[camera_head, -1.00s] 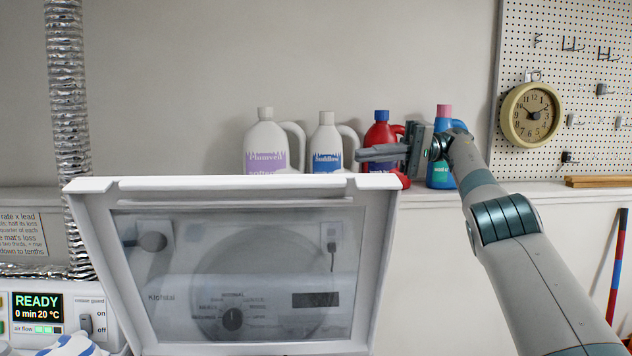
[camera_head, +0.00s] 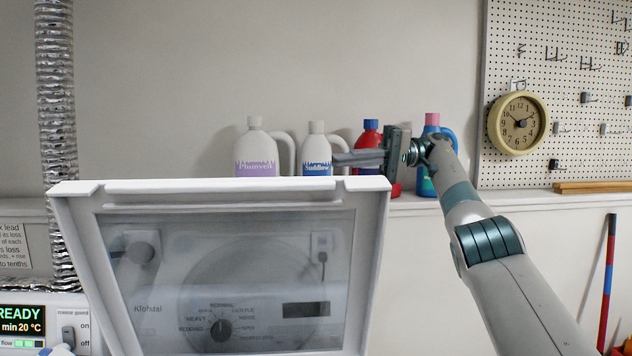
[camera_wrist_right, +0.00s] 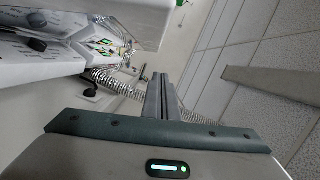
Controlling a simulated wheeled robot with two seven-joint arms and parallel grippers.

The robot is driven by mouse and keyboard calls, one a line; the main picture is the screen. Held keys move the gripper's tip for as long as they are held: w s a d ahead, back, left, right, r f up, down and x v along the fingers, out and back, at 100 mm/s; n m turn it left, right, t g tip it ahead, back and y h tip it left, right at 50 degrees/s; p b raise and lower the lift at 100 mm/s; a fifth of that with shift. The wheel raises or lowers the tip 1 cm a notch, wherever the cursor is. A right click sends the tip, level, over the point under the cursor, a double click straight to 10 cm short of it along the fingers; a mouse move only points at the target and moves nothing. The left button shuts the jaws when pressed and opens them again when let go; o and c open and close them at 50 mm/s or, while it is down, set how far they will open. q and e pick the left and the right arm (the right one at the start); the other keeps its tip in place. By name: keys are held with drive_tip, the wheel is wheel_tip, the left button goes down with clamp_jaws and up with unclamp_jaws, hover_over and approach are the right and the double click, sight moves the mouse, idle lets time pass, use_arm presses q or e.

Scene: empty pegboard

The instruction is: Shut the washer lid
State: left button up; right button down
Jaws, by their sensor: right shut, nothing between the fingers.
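The washer lid (camera_head: 90,205) stands raised in the head view, a white frame around a clear window. The washer's dial and display show through the window. My right gripper (camera_head: 338,159) is shut and empty. In the head view it shows just above the lid's top right edge, with its fingers pointing left. I cannot tell whether it touches the lid. The right wrist view shows the shut fingers (camera_wrist_right: 160,80) in the middle, with a pale panel at the upper left. My left gripper is not in view.
A ledge behind the lid holds a white and purple bottle (camera_head: 257,150), a white and blue bottle (camera_head: 317,146), a red bottle (camera_head: 368,138) and a blue bottle (camera_head: 430,124). A dryer panel (camera_head: 30,322) and foil duct (camera_head: 58,130) stand left. A pegboard with a clock (camera_head: 518,123) hangs right.

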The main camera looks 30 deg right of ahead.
use_arm(q)
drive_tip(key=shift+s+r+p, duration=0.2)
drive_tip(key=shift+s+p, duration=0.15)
drive_tip(key=shift+p, duration=0.05)
use_arm(e)
drive_tip(key=shift+s+a+f, duration=0.25)
drive_tip(key=shift+s+a, duration=0.15)
drive_tip(key=shift+a, duration=1.05)
drive_tip(key=shift+s+a+f, duration=0.25)
drive_tip(key=shift+s+a, duration=0.1)
drive_tip(key=shift+a, duration=1.1)
drive_tip(key=shift+s+a+f, duration=0.25)
drive_tip(key=shift+s+a, duration=0.15)
drive_tip(key=shift+a, duration=1.05)
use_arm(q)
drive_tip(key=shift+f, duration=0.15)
use_arm(e)
drive_tip(key=shift+s, duration=0.1)
